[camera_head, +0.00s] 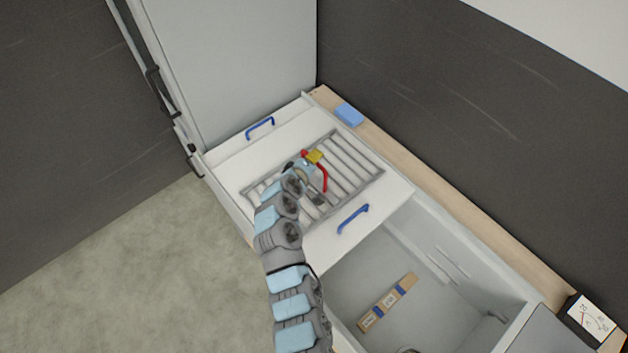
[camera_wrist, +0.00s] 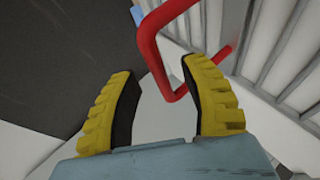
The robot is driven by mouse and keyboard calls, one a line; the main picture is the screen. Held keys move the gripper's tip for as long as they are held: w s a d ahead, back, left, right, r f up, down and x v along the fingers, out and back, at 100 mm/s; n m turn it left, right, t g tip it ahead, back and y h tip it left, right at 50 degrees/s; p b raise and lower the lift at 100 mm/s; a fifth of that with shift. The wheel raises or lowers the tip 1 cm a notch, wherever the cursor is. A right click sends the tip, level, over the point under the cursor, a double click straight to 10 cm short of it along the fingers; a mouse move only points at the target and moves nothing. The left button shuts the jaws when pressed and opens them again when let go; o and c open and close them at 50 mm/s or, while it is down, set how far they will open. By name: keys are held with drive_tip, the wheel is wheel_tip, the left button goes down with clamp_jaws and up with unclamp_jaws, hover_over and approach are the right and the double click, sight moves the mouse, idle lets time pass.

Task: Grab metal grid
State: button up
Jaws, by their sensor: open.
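The metal grid (camera_head: 355,165) is a grey barred rack lying on a white panel in the head view. A bent red handle (camera_head: 325,181) shows over its middle; I cannot tell how it joins the grid. My gripper (camera_head: 312,158) is over the grid beside the red handle, and my arm hides part of the grid. In the wrist view my gripper (camera_wrist: 156,68) has its two yellow fingers apart and holds nothing. The red handle (camera_wrist: 160,62) crosses ahead of the gap between them. The grid's pale bars (camera_wrist: 265,45) fill the upper right.
Blue handles stand on the white panel behind (camera_head: 260,127) and in front (camera_head: 353,219) of the grid. A blue block (camera_head: 349,115) lies on the wooden ledge by the dark wall. An open basin (camera_head: 440,320) in front holds a wooden piece (camera_head: 388,302). A gauge (camera_head: 592,319) sits far right.

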drive_tip(key=shift+w+d+f, duration=0.25)
drive_tip(key=shift+w+f, duration=0.1)
drive_tip(key=shift+w, duration=0.2)
clamp_jaws()
